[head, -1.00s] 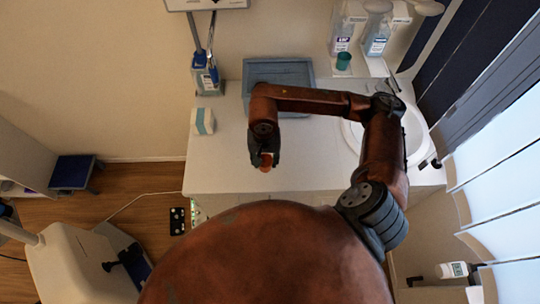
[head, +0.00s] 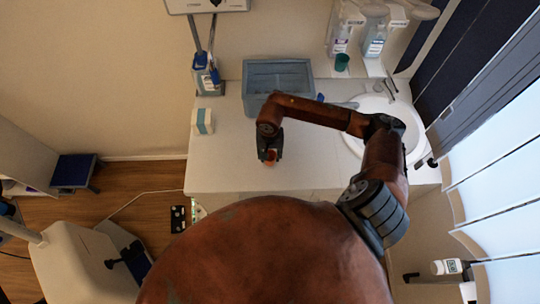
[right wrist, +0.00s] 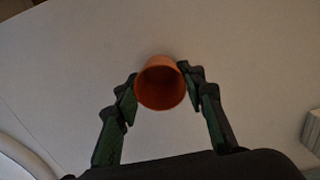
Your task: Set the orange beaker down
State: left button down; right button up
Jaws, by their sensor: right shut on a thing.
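The orange beaker (right wrist: 160,88) is between the two fingers of my right gripper (right wrist: 160,90) in the right wrist view, with its open mouth facing the camera. The fingers touch it on both sides, so the gripper is shut on it. In the head view the beaker (head: 270,156) shows small beneath my right gripper (head: 270,152), over the white counter (head: 225,165) near its front edge. I cannot tell whether the beaker's base touches the counter. My left gripper is not in view.
A blue-grey tray (head: 262,70) stands at the counter's back. A white-and-teal box (head: 202,122) is at the left and a sink (head: 352,138) at the right. A green cup (head: 342,62) stands behind. The counter left of the gripper is clear.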

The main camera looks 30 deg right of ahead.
jog(key=shift+f, duration=0.2)
jog(key=o, duration=1.1)
jog(key=shift+r, duration=0.1)
jog(key=shift+o, duration=0.2)
